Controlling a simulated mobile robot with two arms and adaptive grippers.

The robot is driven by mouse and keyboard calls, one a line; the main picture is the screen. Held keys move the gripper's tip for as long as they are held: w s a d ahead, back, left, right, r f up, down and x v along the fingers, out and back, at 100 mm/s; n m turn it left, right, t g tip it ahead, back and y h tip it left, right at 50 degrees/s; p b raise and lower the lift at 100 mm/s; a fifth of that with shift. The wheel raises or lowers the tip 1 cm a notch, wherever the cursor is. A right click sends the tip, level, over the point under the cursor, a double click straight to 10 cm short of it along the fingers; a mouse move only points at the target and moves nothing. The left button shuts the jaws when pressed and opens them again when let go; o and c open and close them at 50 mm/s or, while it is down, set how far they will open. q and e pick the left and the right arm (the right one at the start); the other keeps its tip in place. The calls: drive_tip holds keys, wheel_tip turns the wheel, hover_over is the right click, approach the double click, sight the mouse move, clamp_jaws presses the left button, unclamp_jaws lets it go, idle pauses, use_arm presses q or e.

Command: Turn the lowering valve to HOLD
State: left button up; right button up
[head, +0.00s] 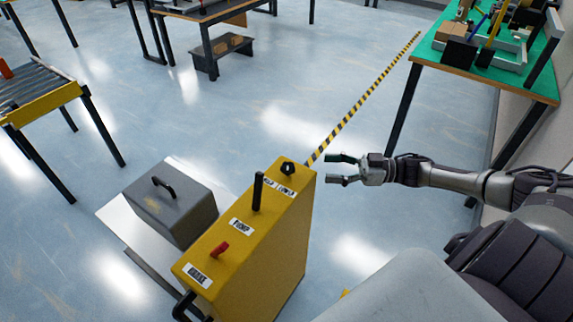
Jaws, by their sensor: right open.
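A tall yellow box (280,235) stands on the floor in the lower middle of the head view. A black knob (288,168) sits at the far end of its top, by a small white label that seems to read HOLD and LOWER; which way it points is too small to tell. A black upright lever (258,192) stands near the PUMP label (241,227). My left gripper is not in view.
A grey lidded case (168,208) sits on a pale plate left of the yellow box. A roller conveyor (40,95) is at the left. A green-topped table (535,75) with parts stands at the upper right. Striped floor tape (365,95) crosses open floor.

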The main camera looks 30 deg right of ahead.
sight(287, 166)
drive_tip(key=b+x, duration=0.1)
drive_tip(key=x, duration=0.9)
drive_tip(key=shift+w+b, duration=0.15)
drive_tip(key=shift+b, duration=0.2)
drive_tip(key=shift+x, duration=0.85)
